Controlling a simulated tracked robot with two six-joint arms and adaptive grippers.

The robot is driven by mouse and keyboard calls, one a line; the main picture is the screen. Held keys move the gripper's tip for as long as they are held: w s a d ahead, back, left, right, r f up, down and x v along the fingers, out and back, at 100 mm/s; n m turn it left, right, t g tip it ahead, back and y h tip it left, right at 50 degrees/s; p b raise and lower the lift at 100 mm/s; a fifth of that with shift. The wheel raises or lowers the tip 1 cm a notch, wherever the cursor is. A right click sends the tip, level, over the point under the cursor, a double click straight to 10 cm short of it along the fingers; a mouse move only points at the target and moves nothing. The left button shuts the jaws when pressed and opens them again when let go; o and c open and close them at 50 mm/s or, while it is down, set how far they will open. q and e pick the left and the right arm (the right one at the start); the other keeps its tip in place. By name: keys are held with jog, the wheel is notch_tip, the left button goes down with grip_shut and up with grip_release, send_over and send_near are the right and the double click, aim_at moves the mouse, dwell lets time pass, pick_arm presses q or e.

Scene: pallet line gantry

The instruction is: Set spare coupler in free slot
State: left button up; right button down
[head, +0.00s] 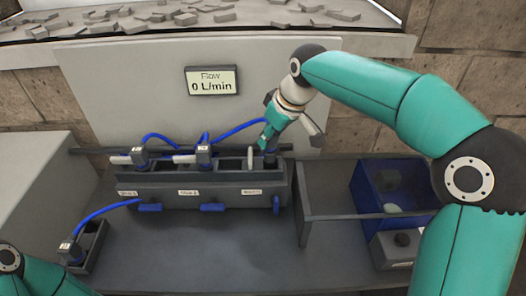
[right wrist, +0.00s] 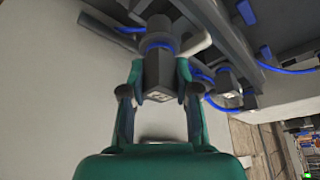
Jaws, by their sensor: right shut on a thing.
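A dark grey manifold block (head: 228,198) with labelled slots stands in the middle of the head view. Two couplers (head: 141,153), (head: 203,153) with blue hoses sit in its left and middle slots. My right gripper (head: 269,142) is at the right end slot. In the right wrist view, the right gripper (right wrist: 160,75) is shut on a dark coupler (right wrist: 156,88) with a pale label. The held coupler is upright at the right slot in the head view (head: 271,158); how deep it sits is hidden. My left gripper is out of view; only part of its arm shows.
Another hosed coupler (head: 72,250) sits in a small holder at the lower left. A blue bin (head: 365,205) and a grey box (head: 385,250) stand at right behind a low grey partition (head: 308,215). The flow display (head: 212,81) reads 0 L/min. The front bench is clear.

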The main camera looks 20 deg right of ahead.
aim_at(275, 143)
jog(key=shift+s+f, duration=0.3)
jog(key=shift+f, duration=0.8)
jog(key=shift+s+f, duration=0.25)
jog(key=shift+f, duration=0.8)
jog(key=c, duration=1)
grip_release()
jog(key=shift+f, duration=0.1)
jog(key=shift+o, duration=0.7)
jog(key=shift+w+f, duration=0.15)
jog(key=shift+w, duration=0.25)
jog(key=shift+r, duration=0.2)
jog(key=shift+r, duration=0.2)
